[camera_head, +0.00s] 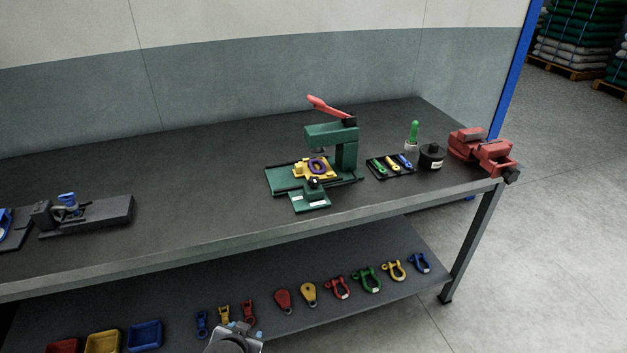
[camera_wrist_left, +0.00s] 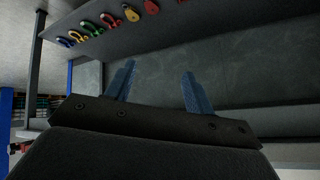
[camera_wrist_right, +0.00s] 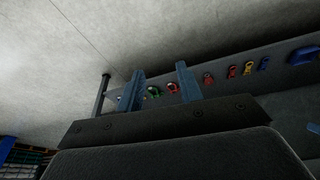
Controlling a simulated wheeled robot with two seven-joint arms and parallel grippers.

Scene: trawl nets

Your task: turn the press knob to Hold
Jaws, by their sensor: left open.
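The green press (camera_head: 346,150) with a raised red lever (camera_head: 325,106) stands on the workbench right of centre in the head view. A small dark knob (camera_head: 314,183) sits at the front of its base, above a green plate with white labels. The lettering and the knob's setting are too small to read. A yellow piece with a purple ring (camera_head: 317,166) lies on the press bed. My left gripper (camera_wrist_left: 158,82) is open and empty in its wrist view. My right gripper (camera_wrist_right: 160,78) is open and empty in its wrist view. Both are away from the knob.
A tray of small coloured parts (camera_head: 391,166), a black pot (camera_head: 432,157) and a red vise (camera_head: 482,152) stand right of the press. A dark fixture (camera_head: 105,213) lies at left. The bench middle is clear.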

